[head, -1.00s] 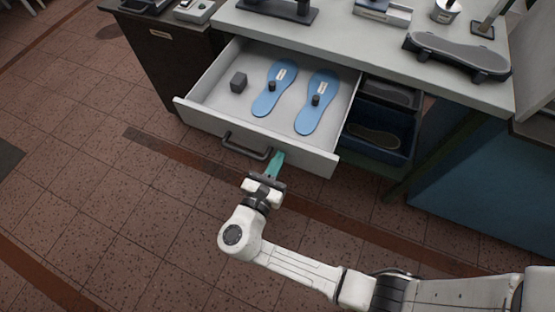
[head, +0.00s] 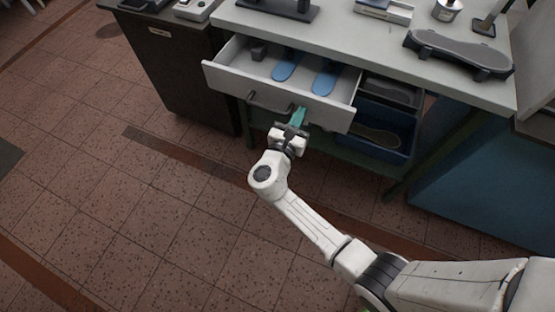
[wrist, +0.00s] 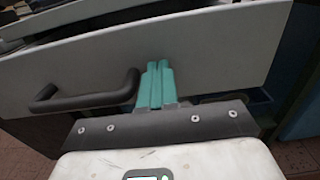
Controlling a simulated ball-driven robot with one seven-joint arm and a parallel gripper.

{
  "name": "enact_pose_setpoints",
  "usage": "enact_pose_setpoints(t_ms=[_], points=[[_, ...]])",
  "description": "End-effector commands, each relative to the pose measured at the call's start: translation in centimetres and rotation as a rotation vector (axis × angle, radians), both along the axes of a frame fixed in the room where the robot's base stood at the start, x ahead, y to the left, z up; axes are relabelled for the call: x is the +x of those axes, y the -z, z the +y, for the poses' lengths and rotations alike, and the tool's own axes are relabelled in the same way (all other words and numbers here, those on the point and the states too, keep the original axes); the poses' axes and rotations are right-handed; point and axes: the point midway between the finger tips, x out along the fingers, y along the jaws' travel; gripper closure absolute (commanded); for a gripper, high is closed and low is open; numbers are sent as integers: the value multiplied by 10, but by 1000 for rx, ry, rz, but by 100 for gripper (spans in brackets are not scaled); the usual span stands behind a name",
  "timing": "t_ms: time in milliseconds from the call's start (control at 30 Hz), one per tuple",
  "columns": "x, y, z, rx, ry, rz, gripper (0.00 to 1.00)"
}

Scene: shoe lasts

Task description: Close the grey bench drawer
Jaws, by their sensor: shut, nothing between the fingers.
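The grey bench drawer (head: 230,83) is partly open and sticks out from under the bench top. Two blue insole shapes and a small dark block lie in it, partly hidden under the bench edge. Its dark handle (head: 268,104) is on the front panel. My gripper (head: 299,115), with teal fingers, is shut and empty at the front panel, just right of the handle. In the wrist view the shut fingers (wrist: 157,84) point at the drawer front (wrist: 215,55), right beside the handle (wrist: 85,98); they look to be touching the panel.
The bench top (head: 350,40) holds a dark sole-shaped fixture (head: 458,55), a can (head: 446,10) and other tools. Blue bins (head: 385,125) sit under the bench, right of the drawer. A dark cabinet (head: 175,65) stands to the left. The tiled floor in front is clear.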

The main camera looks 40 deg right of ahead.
Motion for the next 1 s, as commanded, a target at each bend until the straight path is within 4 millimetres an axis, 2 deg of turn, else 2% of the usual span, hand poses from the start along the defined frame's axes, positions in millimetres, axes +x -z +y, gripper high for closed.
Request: enact_pose_setpoints(t_ms=[33,200,500,733,1000], points=[[7,3,-16,1,9,-3,100],[31,5,-57,1,9,-4,100],[67,5,-119,1,6,-3,100],[85,3,-149,0,4,-1,100],[93,1,-162,1,1,0,100]])
